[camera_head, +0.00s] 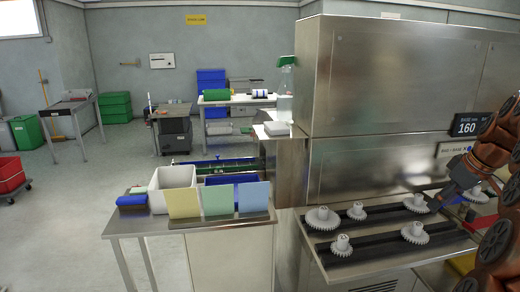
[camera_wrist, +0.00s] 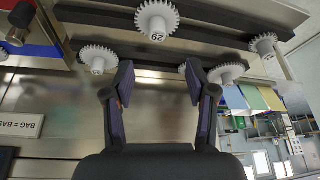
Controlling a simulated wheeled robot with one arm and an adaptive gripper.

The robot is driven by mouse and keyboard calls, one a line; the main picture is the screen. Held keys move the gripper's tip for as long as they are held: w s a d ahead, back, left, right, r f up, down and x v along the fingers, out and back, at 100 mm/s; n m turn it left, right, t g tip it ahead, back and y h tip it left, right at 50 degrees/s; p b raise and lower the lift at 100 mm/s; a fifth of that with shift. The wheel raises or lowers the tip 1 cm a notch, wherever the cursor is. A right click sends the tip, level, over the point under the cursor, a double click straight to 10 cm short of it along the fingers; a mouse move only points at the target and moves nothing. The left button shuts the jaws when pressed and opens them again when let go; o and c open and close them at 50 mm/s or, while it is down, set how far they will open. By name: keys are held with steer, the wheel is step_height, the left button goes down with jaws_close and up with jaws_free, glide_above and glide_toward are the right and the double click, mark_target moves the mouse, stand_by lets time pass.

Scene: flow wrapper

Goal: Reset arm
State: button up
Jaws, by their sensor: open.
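My gripper (camera_wrist: 158,78) is open and empty in the wrist view, its two dark fingers apart with steel surface behind them. In the head view my brown arm comes in from the right edge, and its gripper (camera_head: 442,197) is over the right end of the steel ledge (camera_head: 375,268). White gears lie on the ledge's dark rails: a large one (camera_head: 322,219), a small one (camera_head: 357,211), and others at the front (camera_head: 341,246), (camera_head: 415,234) and near my gripper (camera_head: 416,204). In the wrist view, gears (camera_wrist: 98,58) and (camera_wrist: 225,72) appear beyond the fingertips.
A tall steel machine (camera_head: 390,75) stands behind the ledge, with a black display reading 160 (camera_head: 468,125). At left a steel table (camera_head: 150,224) carries a white bin (camera_head: 172,180) and yellow, green and blue panels (camera_head: 218,200). Open floor lies farther left.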

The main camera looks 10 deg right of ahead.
steer(key=s+a+f+g+y+p, duration=0.1)
steer(key=s+a+g, duration=0.1)
steer(key=a, duration=1.1)
steer(key=s+a+f+g+p, duration=0.1)
steer(key=s+a, duration=0.1)
steer(key=a, duration=1.2)
steer(key=s+a+f+m+g+p, duration=0.1)
steer(key=s+a+f, duration=0.2)
steer(key=s, duration=0.4)
steer(key=s+a+f+m+g+h, duration=0.1)
steer(key=s+a+f, duration=0.1)
steer(key=s+a, duration=0.2)
steer(key=s+a+f+g+h+p, duration=0.1)
steer(key=s+a+f, duration=0.2)
steer(key=s, duration=0.8)
steer(key=shift+a+f+m+p, duration=0.3)
steer(key=shift+a+m, duration=0.1)
steer(key=shift+a, duration=0.2)
